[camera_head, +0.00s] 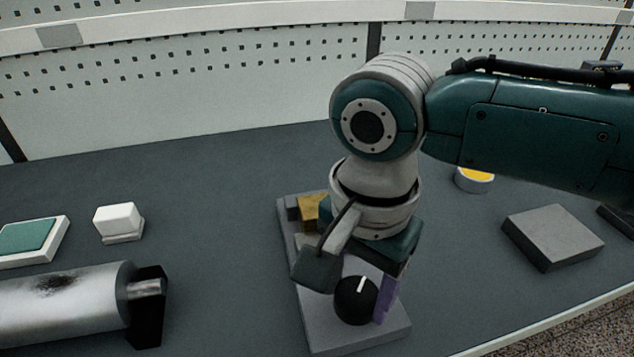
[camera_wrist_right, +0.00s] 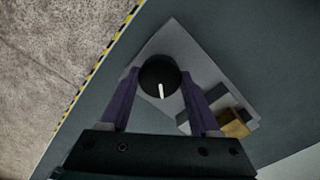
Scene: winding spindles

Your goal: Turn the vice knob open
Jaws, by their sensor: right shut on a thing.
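The vice knob (camera_head: 354,301) is a round black knob with a white line on top. It sits at the near end of the vice's grey base plate (camera_head: 372,335). In the wrist view the knob (camera_wrist_right: 158,75) lies between two purple fingers, its white line pointing down the picture. My right gripper (camera_head: 364,297) comes from above and is shut on the knob. In the head view one purple finger shows at the knob's right; the other is hidden. A gold block (camera_head: 309,208) sits at the vice's far end, partly hidden by my wrist.
A silver cylinder (camera_head: 70,302) with a black end block lies at lower left. A white block (camera_head: 119,221) and a green-topped tray (camera_head: 60,247) stand behind it. A grey slab (camera_head: 552,237) and a yellow-topped round tin (camera_head: 474,181) are at right. The table's front edge runs near the vice.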

